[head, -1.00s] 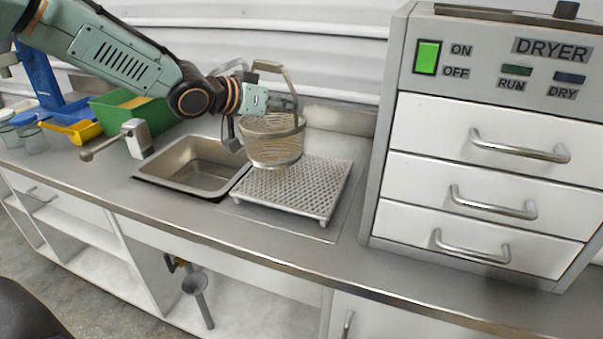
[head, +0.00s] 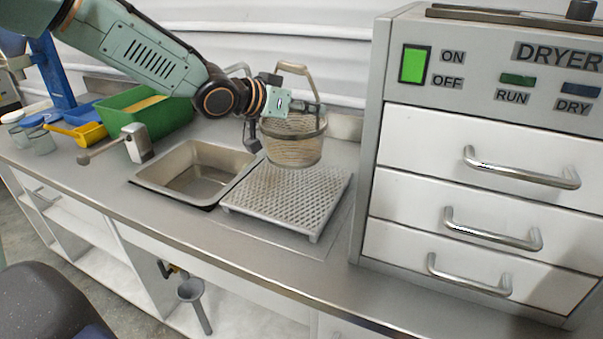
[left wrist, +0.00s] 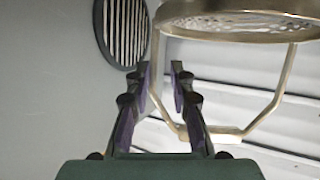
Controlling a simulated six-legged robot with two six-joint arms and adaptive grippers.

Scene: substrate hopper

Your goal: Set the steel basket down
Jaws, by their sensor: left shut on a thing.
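The steel basket (head: 292,150) is a round mesh basket with a tall arched handle (head: 296,68). It hangs upright at the back part of the perforated draining rack (head: 285,205) in the head view. I cannot tell how much gap is under it. My left gripper (head: 308,106) is shut on the basket's handle, on one side of the arch. In the left wrist view the basket's rim (left wrist: 240,30) is at the top right, and the handle passes between the fingers (left wrist: 163,78). My right gripper is not in view.
A steel sink (head: 195,172) with a tap (head: 138,143) lies left of the rack. The dryer (head: 480,150) with drawers stands close on the right. Green (head: 150,110) and yellow (head: 92,132) containers are at the back left. The counter's front strip is clear.

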